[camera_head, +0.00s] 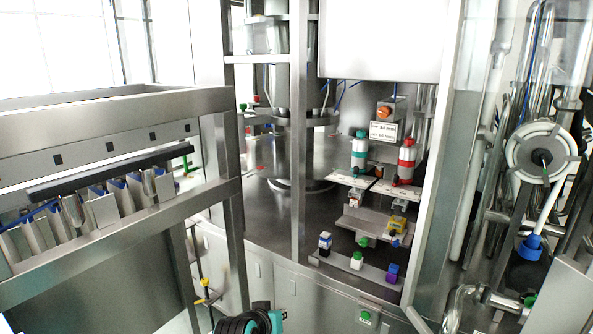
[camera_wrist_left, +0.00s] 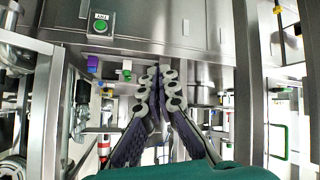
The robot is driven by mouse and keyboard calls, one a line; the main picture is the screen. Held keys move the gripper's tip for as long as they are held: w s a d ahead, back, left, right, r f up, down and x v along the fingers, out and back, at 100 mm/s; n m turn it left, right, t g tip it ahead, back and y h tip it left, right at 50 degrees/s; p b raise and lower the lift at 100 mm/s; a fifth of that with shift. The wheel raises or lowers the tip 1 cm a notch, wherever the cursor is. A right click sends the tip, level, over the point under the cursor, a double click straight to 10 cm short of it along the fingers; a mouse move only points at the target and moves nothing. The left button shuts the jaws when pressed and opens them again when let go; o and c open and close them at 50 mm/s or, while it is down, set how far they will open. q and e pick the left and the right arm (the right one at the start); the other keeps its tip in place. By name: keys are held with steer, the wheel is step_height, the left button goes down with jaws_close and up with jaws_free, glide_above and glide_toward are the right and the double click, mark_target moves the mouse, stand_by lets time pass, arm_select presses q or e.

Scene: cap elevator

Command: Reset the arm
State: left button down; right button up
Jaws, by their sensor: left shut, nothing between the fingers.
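My left gripper (camera_head: 240,323) shows at the bottom edge of the head view, as dark ribbed fingers beside a teal part. It is low in front of the steel cabinet, and most of its arm is out of the frame. In the left wrist view the two grey-and-purple fingers (camera_wrist_left: 157,78) meet at their tips, shut with nothing between them. The machine shows upside down behind them. My right gripper is not in view.
A steel conveyor frame (camera_head: 110,265) stands on the left. A shelf of coloured button blocks (camera_head: 357,261) and a green button (camera_head: 365,317) are on the machine front. A steel post (camera_head: 298,130) rises mid-view. Tubing and a round fitting (camera_head: 543,155) stand at the right.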

arm_select(q)
steer(key=s+a+f+g+y, duration=0.1)
steer(key=s+a, duration=0.5)
steer(key=s, duration=0.5)
steer(key=s+a+f+g+y, duration=0.1)
steer(key=s+a+y, duration=0.1)
steer(key=s+a, duration=0.5)
steer(key=s, duration=0.5)
steer(key=shift+a+f+n+g, duration=0.25)
steer(key=shift+f+n+g, duration=0.1)
steer(key=shift+n+g, duration=0.05)
